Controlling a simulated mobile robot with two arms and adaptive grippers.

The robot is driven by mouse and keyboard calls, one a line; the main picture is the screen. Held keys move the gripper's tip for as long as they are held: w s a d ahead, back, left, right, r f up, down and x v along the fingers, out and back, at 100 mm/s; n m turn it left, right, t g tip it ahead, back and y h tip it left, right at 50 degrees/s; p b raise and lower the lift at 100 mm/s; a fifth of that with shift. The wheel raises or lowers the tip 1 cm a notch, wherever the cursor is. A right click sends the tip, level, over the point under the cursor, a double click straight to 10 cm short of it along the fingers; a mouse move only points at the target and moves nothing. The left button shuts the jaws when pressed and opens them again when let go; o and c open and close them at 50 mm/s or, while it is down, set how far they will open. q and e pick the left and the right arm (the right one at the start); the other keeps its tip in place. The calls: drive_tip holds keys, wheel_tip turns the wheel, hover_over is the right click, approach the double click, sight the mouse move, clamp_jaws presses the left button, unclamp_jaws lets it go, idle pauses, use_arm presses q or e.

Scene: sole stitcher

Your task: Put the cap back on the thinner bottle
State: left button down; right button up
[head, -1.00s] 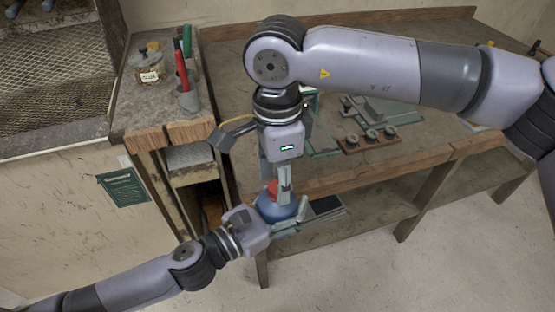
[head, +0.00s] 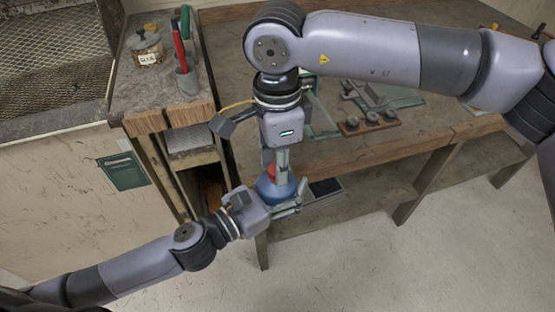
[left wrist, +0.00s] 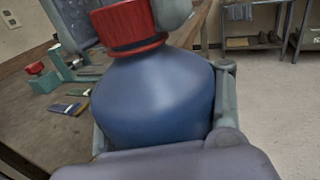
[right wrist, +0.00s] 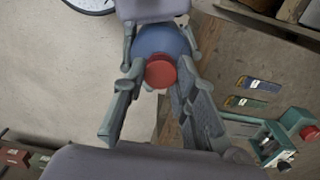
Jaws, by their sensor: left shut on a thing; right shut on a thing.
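A blue bottle (head: 270,190) is held off the table by my left gripper (head: 284,206), whose fingers lie along its sides. The bottle fills the middle of the left wrist view (left wrist: 155,100). A red cap (left wrist: 128,25) is at the top of the bottle, its wide rim close against the shoulder. I cannot tell whether it is screwed down. My right gripper (right wrist: 158,78) comes from above, its fingers shut on the cap, which also shows in the right wrist view (right wrist: 161,71). In the head view the fingers partly hide the cap (head: 271,172).
The workbench (head: 345,160) lies behind the bottle, with a row of round parts (head: 366,123) on it. Brushes (right wrist: 258,84) and a green tool (right wrist: 265,135) lie near the bench edge.

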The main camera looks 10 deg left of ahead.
clamp_jaws()
drive_tip(key=o, duration=1.1)
unclamp_jaws()
drive_tip(key=shift+r, duration=0.15)
wheel_tip(320, 180, up, 12)
drive_tip(key=shift+w+f, duration=0.1)
